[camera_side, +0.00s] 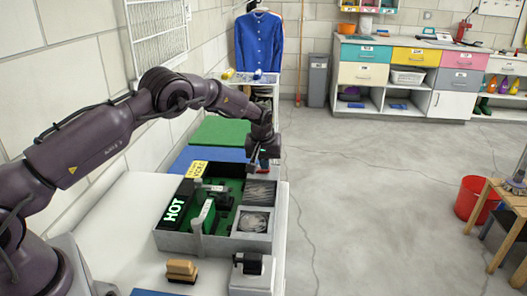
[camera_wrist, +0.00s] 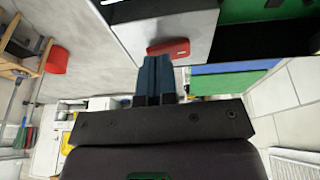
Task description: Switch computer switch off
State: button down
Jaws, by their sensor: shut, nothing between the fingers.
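The computer is an open grey case (camera_side: 170,240) on the white worktop, with a green board inside and a black part marked HOT (camera_side: 175,208). A red rocker-like switch (camera_wrist: 168,48) sits on a pale grey face of the case (camera_wrist: 150,28) in the wrist view. My gripper (camera_side: 252,165) is at the far right end of the case, pointing down. In the wrist view my gripper (camera_wrist: 157,62) has its blue fingers together and empty, with tips close to the switch. I cannot tell whether they touch it.
A yellow label (camera_side: 197,169) stands at the case's far edge, with blue (camera_side: 206,157) and green (camera_side: 220,131) panels beyond. A brown block (camera_side: 182,269) and a small grey device (camera_side: 250,275) are in front. Open floor lies right of the worktop.

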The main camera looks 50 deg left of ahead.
jog(key=shift+f, duration=0.2)
jog(key=shift+w+d+f+g+y, duration=0.15)
jog(key=shift+d+f+g+y, duration=0.05)
jog(key=shift+f+g+y, duration=0.15)
jog(key=shift+a, duration=0.15)
